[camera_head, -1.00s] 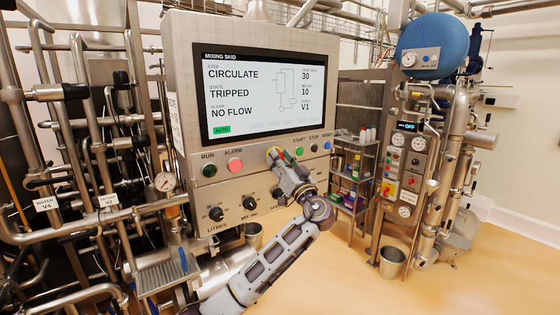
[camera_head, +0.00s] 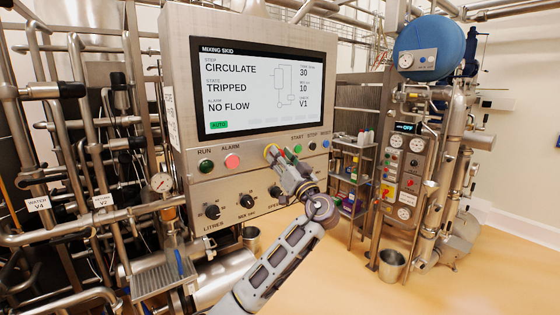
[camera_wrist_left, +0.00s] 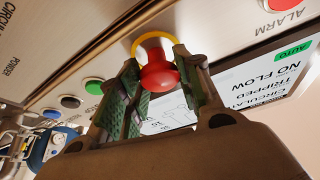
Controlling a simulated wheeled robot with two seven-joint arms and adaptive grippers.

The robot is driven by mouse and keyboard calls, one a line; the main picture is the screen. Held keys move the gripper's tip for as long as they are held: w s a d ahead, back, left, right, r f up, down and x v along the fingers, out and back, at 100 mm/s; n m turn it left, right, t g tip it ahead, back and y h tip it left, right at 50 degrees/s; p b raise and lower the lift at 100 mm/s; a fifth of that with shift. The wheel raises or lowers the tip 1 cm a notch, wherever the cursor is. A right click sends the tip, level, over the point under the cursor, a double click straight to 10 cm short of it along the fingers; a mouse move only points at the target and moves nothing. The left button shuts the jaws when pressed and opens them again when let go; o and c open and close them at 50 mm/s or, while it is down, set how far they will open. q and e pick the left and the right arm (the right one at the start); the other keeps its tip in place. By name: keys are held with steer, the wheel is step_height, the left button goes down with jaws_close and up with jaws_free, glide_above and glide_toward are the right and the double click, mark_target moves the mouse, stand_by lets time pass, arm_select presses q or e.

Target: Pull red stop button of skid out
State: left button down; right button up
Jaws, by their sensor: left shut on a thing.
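The mixing skid panel (camera_head: 178,60) faces me with its lit screen (camera_head: 265,90) reading CIRCULATE, TRIPPED and NO FLOW. The red stop button (camera_wrist_left: 157,76) is a round mushroom head with a yellow ring (camera_wrist_left: 152,40) behind it, seen in the left wrist view. My left gripper (camera_wrist_left: 160,70) has one finger on each side of the red head and is shut on it. In the head view my left gripper (camera_head: 277,159) is at the panel's lower strip and mostly hides the button. My right gripper is not in view.
A green button (camera_head: 297,149) is close to the right of my gripper; a blue button (camera_head: 326,144) is further right. RUN (camera_head: 206,164) and ALARM (camera_head: 232,160) lamps are to the left. Knobs (camera_head: 247,201) stick out below. Pipework crowds the left; the right floor has free room.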

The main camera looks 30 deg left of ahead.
arm_select(q)
steer(key=shift+d+f, duration=0.1)
steer(key=shift+f, duration=0.05)
steer(key=c, duration=1.2)
jaws_free()
steer(key=shift+c, duration=0.2)
steer(key=o, duration=0.3)
steer(key=shift+s+d, duration=0.1)
steer(key=shift+d, duration=0.05)
steer(key=v, duration=1.2)
